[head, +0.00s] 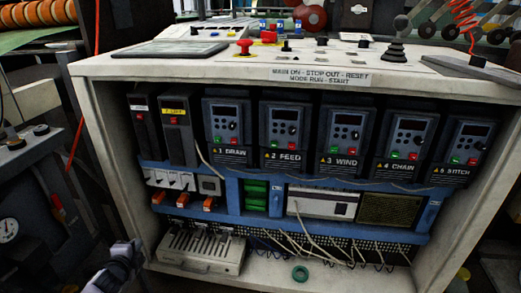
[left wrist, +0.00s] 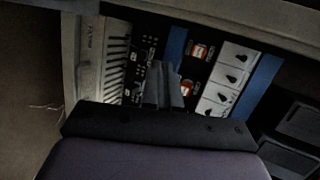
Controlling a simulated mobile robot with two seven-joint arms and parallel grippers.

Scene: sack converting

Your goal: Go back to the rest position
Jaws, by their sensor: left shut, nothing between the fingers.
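My left gripper (head: 136,248) shows at the lower left of the head view, in front of the left side wall of the open control cabinet (head: 112,150). It is shut with nothing between its fingers. In the left wrist view the dark fingers (left wrist: 163,84) stand together at the middle, with the cabinet's inside beyond them. The gripper appears apart from the cabinet, but the exact gap cannot be told. My right gripper is in neither view.
Inside the cabinet are several labelled drives (head: 346,135), a blue rail with switches, and a slotted metal box (head: 203,250). A green ring (head: 300,273) lies on the cabinet floor. A machine with a gauge (head: 9,229) stands at the left. A red emergency button (head: 245,46) is on top.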

